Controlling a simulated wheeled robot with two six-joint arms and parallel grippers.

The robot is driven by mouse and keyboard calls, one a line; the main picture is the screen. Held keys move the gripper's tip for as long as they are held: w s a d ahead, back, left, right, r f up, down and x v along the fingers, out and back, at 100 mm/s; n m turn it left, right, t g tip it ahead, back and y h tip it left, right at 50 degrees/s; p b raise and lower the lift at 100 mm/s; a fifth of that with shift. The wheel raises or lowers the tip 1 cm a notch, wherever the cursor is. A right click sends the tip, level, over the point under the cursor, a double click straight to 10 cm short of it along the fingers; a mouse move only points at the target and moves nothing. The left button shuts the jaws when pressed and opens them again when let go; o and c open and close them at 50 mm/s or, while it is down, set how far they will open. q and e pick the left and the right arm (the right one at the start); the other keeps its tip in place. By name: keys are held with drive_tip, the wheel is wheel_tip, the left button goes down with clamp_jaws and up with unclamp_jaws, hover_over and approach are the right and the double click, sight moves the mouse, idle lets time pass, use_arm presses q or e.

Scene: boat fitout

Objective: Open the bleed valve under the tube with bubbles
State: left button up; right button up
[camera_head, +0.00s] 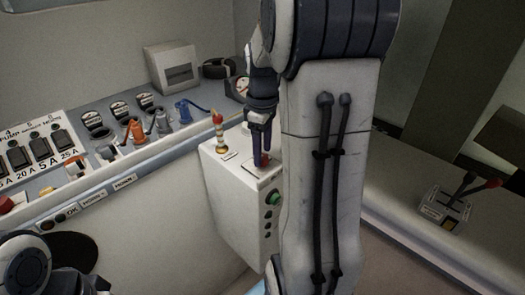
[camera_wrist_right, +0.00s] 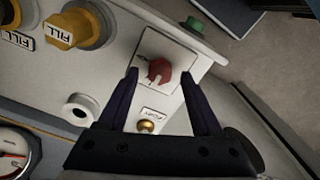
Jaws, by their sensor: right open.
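My right gripper (camera_head: 262,152) points down over the top of a white box (camera_head: 230,190). In the right wrist view its two fingers (camera_wrist_right: 159,74) are open, one on each side of a red knob (camera_wrist_right: 160,69) on a pale square plate. I cannot tell whether the fingers touch the knob. The same red knob (camera_head: 263,160) shows between the fingers in the head view, partly hidden. I cannot make out a tube with bubbles or a bleed valve with certainty. My left gripper is out of view; only part of my left arm shows at the lower left.
A red-and-yellow topped post (camera_head: 218,130) stands on the box, and a green button (camera_head: 274,198) is on its side. Orange (camera_head: 134,130) and blue (camera_head: 186,110) handles line the console at left. My right arm hides the centre.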

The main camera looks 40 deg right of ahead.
drive_tip(key=shift+f, duration=0.6)
clamp_jaws()
